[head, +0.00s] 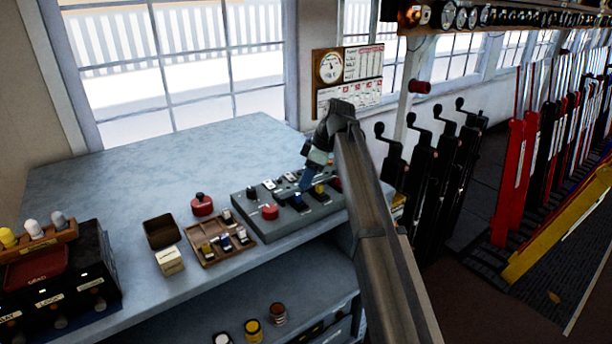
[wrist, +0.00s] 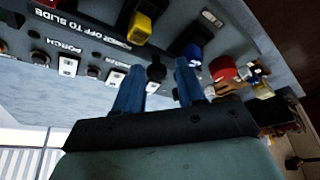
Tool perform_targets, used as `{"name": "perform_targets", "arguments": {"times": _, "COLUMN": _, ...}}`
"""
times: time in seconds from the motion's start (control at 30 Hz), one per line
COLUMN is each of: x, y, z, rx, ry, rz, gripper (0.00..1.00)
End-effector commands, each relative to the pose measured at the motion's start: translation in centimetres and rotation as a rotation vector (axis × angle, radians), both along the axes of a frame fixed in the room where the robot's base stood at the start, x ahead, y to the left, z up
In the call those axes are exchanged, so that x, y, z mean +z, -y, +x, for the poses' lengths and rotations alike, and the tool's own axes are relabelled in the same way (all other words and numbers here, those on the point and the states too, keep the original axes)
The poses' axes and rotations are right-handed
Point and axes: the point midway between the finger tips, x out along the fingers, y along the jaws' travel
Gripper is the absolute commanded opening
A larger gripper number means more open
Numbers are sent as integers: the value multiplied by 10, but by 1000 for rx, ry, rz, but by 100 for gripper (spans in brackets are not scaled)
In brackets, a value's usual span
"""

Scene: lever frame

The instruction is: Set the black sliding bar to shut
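A grey switch panel (head: 325,214) lies on the desk. A black slider (head: 299,203), likely the sliding bar, sits in it between a yellow slider (head: 319,191) and a red mushroom button (head: 270,212). The wrist view shows the black slider (wrist: 193,38) beside the yellow one (wrist: 140,28); I cannot tell its setting. My gripper (head: 307,184) is over the panel's far side. In the wrist view my gripper (wrist: 158,76) has two blue fingers apart, with a small black-knobbed switch (wrist: 155,68) showing between them. I cannot tell whether they touch it.
A row of small labelled switches (wrist: 115,76) runs along the panel's far side. A brown tray of small parts (head: 222,242) and a red-knobbed piece (head: 202,205) are to the left. Black crank levers (head: 425,165) stand to the right. The far desk surface is clear.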

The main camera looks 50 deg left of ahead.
Motion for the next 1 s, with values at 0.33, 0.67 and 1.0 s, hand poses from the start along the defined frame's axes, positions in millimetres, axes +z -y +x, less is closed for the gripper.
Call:
{"name": "perform_targets", "arguments": {"times": 0.33, "x": 0, "y": -2, "z": 0, "rx": 0, "ry": 0, "rz": 3, "gripper": 50}}
{"name": "perform_targets", "arguments": {"times": 0.67, "x": 32, "y": 6, "z": 10, "rx": -1, "ry": 1, "rz": 5, "gripper": 50}}
{"name": "perform_targets", "arguments": {"times": 1.0, "x": 93, "y": 24, "z": 28, "rx": 0, "ry": 0, "rz": 4, "gripper": 50}}
